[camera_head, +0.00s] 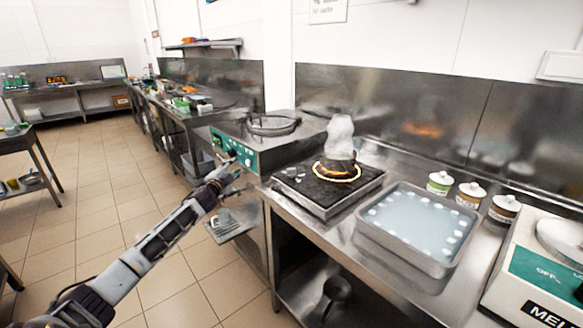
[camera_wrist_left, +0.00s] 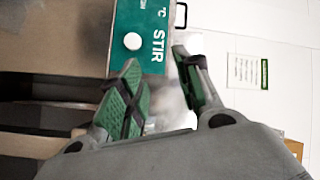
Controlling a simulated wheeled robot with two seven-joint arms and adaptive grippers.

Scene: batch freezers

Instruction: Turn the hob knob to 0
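The hob (camera_head: 314,193) is a low steel unit with a black top on the counter. An orange-yellow ring (camera_head: 337,171) glows on it, with a pale smoke-like plume (camera_head: 340,135) above. I cannot clearly make out the hob's knob or its setting. My left gripper (camera_head: 232,170) is in front of a machine with a green panel (camera_head: 215,139), left of the hob. In the left wrist view, my left gripper (camera_wrist_left: 157,62) is open and empty, its green-padded fingers apart. Beyond them is the panel marked STIR, with a white knob (camera_wrist_left: 133,41). My right gripper is not in view.
A steel tray of pale liquid (camera_head: 375,235) stands right of the hob. Several lidded jars (camera_head: 439,183) stand behind it. A machine with a green panel (camera_head: 545,270) is at the far right. Open tiled floor (camera_head: 170,250) lies left of the counter.

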